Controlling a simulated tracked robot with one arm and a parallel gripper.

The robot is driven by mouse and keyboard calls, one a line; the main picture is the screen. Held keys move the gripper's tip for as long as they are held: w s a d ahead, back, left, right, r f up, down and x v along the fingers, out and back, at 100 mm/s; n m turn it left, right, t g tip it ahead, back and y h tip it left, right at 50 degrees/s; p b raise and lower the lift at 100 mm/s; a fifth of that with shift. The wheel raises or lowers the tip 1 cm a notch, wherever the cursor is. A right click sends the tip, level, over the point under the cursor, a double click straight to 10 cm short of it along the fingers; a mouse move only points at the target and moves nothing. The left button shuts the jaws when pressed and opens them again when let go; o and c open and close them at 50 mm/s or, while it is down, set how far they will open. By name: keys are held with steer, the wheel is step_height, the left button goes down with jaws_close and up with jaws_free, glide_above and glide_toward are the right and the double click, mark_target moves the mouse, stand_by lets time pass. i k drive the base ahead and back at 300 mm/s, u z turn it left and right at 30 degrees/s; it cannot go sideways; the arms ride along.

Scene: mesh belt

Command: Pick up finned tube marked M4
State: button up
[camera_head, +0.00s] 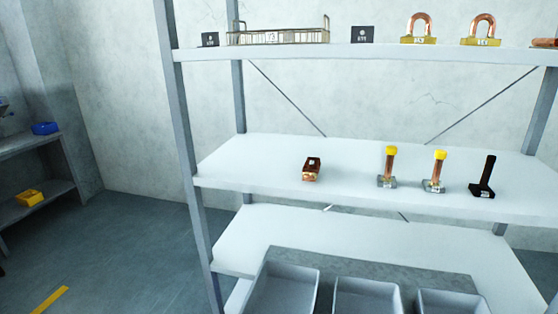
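Two upright copper-coloured pieces with yellow caps, a left one (388,166) and a right one (436,170), stand on small grey bases on the middle shelf (250,160). A short copper-coloured block (311,169) lies to their left on the same shelf. A black upright piece (483,177) on a flat foot stands to their right. Small marks on these pieces are too small to read, so I cannot tell which is the finned tube marked M4. My gripper is not in view.
The top shelf (365,55) holds a wire basket (277,36), dark tags (362,34), two copper U-bends (419,29) on yellow bases and a copper piece (545,43) at the right edge. Grey bins (284,289) stand low. A rack post (178,110) bounds the left; open floor (130,250) lies beyond.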

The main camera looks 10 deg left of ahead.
mark_target(312, 169)
steer(key=u, duration=0.45)
steer(key=i, duration=1.8)
steer(key=z, duration=0.25)
